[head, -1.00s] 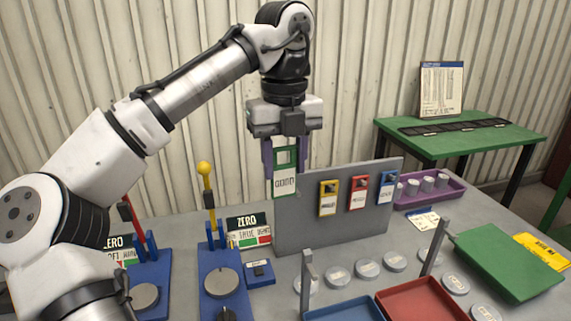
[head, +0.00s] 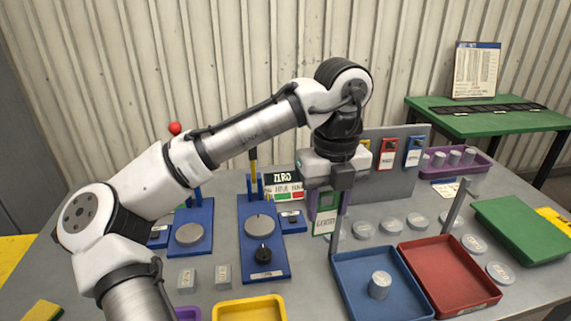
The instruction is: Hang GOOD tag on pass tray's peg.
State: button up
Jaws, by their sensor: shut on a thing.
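My gripper (head: 327,200) is shut on the green-framed GOOD tag (head: 323,226), which hangs upright between its purple fingers. The tag is above the back left corner of the blue tray (head: 405,280). A thin grey post (head: 337,262) rises at that tray's left side, just below and beside the tag; its top is hidden or hard to make out. The red tray (head: 450,268) stands to the right, with its own grey post (head: 456,205) at the back. No wording on either tray shows which is the pass tray. I cannot tell whether tag and post touch.
The grey board (head: 405,180) behind carries yellow, red (head: 387,153) and blue (head: 414,152) tags. A round metal piece (head: 380,284) sits in the blue tray. Several discs lie behind the trays. Blue gauge stands (head: 263,235) are left, a green plate (head: 520,230) right.

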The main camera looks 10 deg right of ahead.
jog(key=s+d+f+m, duration=0.1)
jog(key=s+d+f, duration=0.4)
jog(key=s+f, duration=0.1)
jog(key=shift+w+f+b, duration=0.1)
jog(key=shift+w+b, duration=1.6)
jog(key=shift+w, duration=2.75)
jog(key=shift+w+p, duration=0.2)
jog(key=shift+p, duration=0.1)
jog(key=shift+w+a+f+p, duration=0.1)
jog(key=shift+w+f+p, duration=0.3)
jog(key=shift+p, duration=0.1)
jog(key=shift+f, duration=0.1)
jog(key=o, duration=1)
jog(key=shift+o, duration=0.2)
